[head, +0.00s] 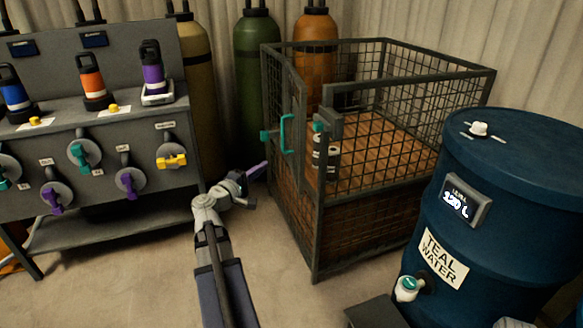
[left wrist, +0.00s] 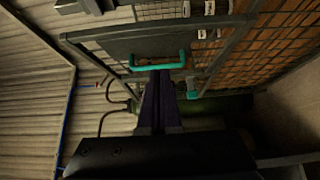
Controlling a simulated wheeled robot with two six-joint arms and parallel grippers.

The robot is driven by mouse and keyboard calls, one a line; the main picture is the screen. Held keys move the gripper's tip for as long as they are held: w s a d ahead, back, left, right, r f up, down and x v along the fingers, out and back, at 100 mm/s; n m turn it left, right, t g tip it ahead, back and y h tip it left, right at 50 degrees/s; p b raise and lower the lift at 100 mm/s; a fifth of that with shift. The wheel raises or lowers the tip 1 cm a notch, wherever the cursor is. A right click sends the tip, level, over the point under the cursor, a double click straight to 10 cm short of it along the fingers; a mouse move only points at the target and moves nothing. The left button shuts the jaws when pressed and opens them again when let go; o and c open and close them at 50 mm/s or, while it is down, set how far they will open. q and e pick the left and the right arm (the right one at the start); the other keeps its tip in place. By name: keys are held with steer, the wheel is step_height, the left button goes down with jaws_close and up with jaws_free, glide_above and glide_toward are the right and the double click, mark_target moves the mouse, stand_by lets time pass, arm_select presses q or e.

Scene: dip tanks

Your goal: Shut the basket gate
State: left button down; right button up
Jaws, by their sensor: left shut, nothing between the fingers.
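The basket (head: 316,230) is a dark wire-mesh cage with a wooden floor, right of centre in the head view. Its gate (head: 300,110) is on the side towards my left arm and carries a teal handle (head: 286,134). A gap shows between the gate's free edge and the corner post, so it looks ajar. My left gripper (head: 258,170) has purple fingers, shut and empty, low beside the basket and below the handle. In the left wrist view the fingers (left wrist: 160,78) point at the teal handle (left wrist: 158,64); I cannot tell whether they touch it. My right gripper is not in view.
A blue teal-water drum (head: 520,190) stands at the right, close to the basket. A grey valve bench (head: 100,140) with bottles and coloured taps stands at the left. Gas cylinders (head: 258,50) stand behind. Bare floor (head: 150,275) lies around my left arm.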

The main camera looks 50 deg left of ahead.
arm_select(q)
glide_toward(299, 149)
steer(key=w+a, duration=0.3)
steer(key=a, duration=0.1)
steer(key=shift+w+d+f, duration=0.15)
steer(key=shift+w+d, duration=0.95)
steer(key=shift+w, duration=0.25)
